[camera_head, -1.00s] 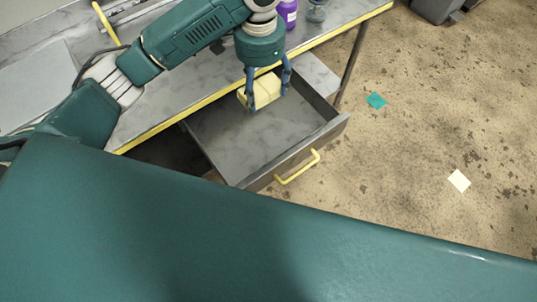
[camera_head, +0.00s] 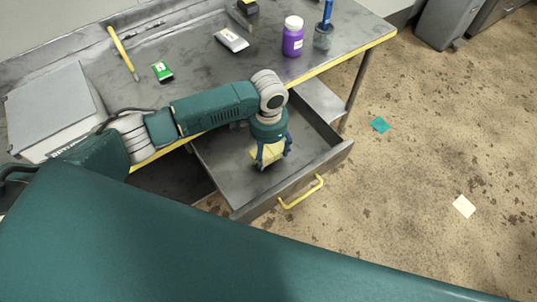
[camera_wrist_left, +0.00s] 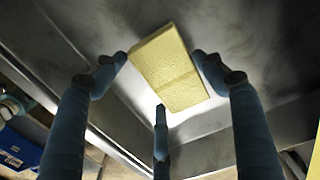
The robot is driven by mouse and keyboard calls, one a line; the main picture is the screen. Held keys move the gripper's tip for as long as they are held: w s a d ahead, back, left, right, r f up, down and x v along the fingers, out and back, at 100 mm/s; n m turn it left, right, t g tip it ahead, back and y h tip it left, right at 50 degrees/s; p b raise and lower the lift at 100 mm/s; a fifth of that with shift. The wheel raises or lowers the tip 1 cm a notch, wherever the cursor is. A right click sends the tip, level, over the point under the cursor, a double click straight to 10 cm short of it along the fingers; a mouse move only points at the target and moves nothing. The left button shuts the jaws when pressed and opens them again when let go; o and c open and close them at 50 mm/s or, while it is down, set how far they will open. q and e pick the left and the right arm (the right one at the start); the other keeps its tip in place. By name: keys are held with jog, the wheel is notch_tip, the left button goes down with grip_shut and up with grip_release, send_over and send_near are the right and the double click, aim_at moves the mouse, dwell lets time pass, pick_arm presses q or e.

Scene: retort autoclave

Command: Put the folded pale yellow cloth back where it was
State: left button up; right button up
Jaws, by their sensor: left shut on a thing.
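The folded pale yellow cloth (camera_head: 262,152) is a thick block held by my left gripper (camera_head: 271,158). In the left wrist view the cloth (camera_wrist_left: 172,66) sits between the blue fingers, with its seamed face showing. The gripper points down inside the outline of an open grey drawer (camera_head: 224,166) under the bench. I cannot tell whether the cloth touches the drawer floor. My right gripper is not in view.
The drawer has a yellow handle (camera_head: 301,192) on its front. On the bench stand a purple bottle (camera_head: 292,40), a small jar with a blue-handled tool (camera_head: 323,38), a white packet (camera_head: 232,40) and a green packet (camera_head: 162,70). The drawer floor around the gripper looks bare.

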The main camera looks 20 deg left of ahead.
aim_at(269, 155)
pick_arm(q)
notch_tip(269, 155, down, 2)
jog(key=shift+f, duration=0.3)
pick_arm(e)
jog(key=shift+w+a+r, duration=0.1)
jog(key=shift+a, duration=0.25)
pick_arm(q)
jog(key=shift+f, duration=0.2)
jog(key=o, duration=1)
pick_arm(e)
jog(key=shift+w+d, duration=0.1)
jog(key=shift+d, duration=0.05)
pick_arm(q)
jog(key=shift+r, duration=0.15)
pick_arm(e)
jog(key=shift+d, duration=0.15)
pick_arm(q)
jog(key=shift+r, duration=0.2)
notch_tip(269, 155, up, 12)
jog(key=shift+f+b, duration=0.1)
jog(key=shift+b, duration=0.3)
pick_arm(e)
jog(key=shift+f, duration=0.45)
